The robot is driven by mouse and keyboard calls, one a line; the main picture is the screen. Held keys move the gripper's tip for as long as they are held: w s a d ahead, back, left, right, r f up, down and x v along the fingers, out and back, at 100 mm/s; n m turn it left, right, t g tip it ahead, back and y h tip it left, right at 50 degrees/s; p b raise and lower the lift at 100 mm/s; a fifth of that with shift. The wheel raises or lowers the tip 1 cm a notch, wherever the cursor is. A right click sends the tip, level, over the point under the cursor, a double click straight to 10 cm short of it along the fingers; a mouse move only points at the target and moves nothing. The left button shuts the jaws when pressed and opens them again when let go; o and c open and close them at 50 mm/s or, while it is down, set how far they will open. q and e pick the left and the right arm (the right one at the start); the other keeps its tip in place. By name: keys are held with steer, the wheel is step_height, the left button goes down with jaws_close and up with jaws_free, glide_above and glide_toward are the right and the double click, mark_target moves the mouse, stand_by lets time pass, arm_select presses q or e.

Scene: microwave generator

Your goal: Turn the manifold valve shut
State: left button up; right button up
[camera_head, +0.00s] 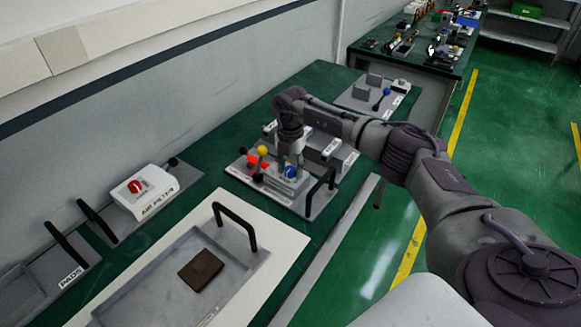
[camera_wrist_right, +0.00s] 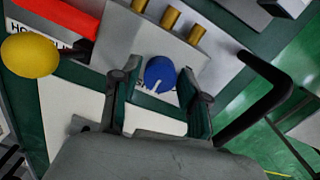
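A round blue knob (camera_head: 291,171) with a white pointer mark sits on a grey block in the labelled tray on the green bench. The wrist view shows the knob (camera_wrist_right: 160,74) with part of a label beside it. My right gripper (camera_head: 291,158) is above the knob, pointing down. In the wrist view its two fingers (camera_wrist_right: 160,97) are apart, one on each side of the knob, with visible gaps. A yellow ball-tipped lever (camera_head: 262,151) and a red part (camera_head: 258,160) are left of the knob. No readable label names the manifold valve. My left gripper is out of view.
A black handle (camera_head: 321,187) rises close to my right gripper; it also shows in the wrist view (camera_wrist_right: 262,90). Brass posts (camera_wrist_right: 170,18) stand beside the knob.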

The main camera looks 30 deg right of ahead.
mark_target(291, 169)
steer(key=shift+o, duration=0.8)
step_height(291, 169, up, 12)
stand_by(0.5)
